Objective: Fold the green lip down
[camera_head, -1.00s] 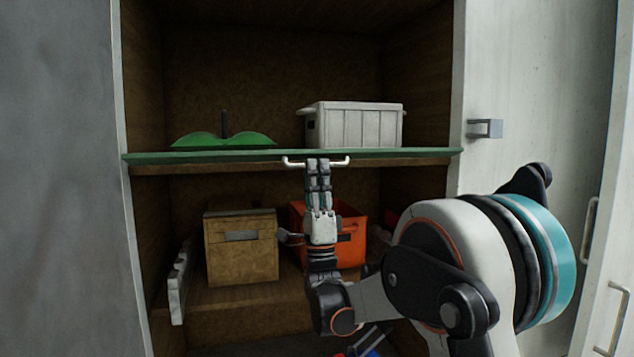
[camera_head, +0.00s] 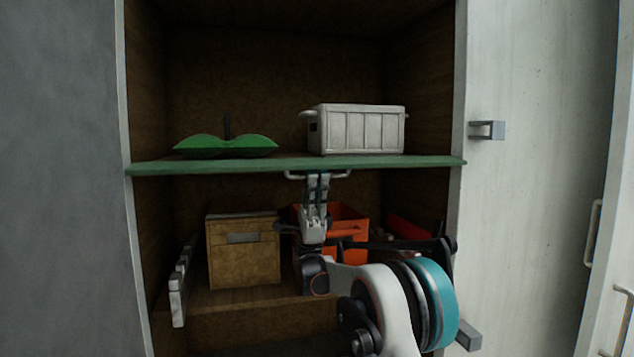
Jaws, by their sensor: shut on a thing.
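The green lip (camera_head: 220,167) runs across the cabinet front at mid height, from the left wall to the right wall. A white bar handle (camera_head: 294,176) sits just under its front edge near the middle. My gripper (camera_head: 318,177) points up from below and is shut on this handle. The fingers hide the middle of the handle. The lip's exact tilt is hard to tell from here.
Above the lip are a green lobed object (camera_head: 225,147) and a white crate (camera_head: 362,131). Below stand a wooden box (camera_head: 243,262) and an orange bin (camera_head: 354,228), partly behind my arm. A grey door handle (camera_head: 489,130) juts out at right.

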